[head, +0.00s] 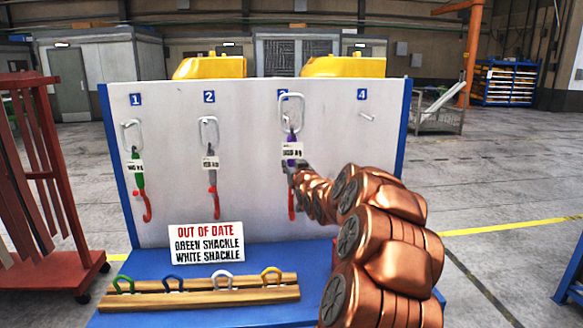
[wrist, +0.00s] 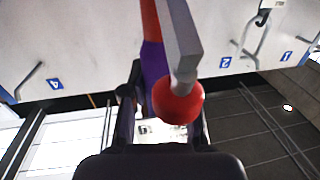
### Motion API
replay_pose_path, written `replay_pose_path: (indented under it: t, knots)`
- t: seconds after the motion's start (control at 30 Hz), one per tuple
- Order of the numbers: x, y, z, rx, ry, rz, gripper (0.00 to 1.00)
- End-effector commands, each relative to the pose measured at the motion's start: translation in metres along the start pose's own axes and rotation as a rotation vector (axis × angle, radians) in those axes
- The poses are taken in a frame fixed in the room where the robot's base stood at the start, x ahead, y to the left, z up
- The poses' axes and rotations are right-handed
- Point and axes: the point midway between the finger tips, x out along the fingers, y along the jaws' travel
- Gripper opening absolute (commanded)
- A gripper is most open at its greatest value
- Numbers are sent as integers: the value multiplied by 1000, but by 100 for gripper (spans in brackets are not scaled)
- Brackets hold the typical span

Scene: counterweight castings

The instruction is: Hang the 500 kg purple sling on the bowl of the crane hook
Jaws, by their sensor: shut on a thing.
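The purple sling (head: 291,138) hangs at peg 3 of the white board, with a pale ring above, a white tag and a red hook (head: 291,203) below. My gripper (head: 291,168) is at the sling just under its tag, with my copper arm reaching in from the lower right. In the wrist view, which is upside down, the purple strap (wrist: 153,65) runs between the dark fingers, and my gripper (wrist: 158,105) is shut on it. A grey bar with a red knob (wrist: 180,100) partly covers the grip there. I see no crane hook in either view.
A green sling (head: 138,168) hangs at peg 1 and a grey sling (head: 211,163) at peg 2. Peg 4 (head: 367,117) is bare. A notice (head: 206,242) and a wooden rack of coloured shackles (head: 200,293) are below.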

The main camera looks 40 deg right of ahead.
Motion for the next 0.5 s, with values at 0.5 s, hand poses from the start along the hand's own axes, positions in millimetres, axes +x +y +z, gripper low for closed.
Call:
replay_pose_path:
  t: [0.5]
  knots:
    - [-21, -3, -5, -1, 5, 0, 0]
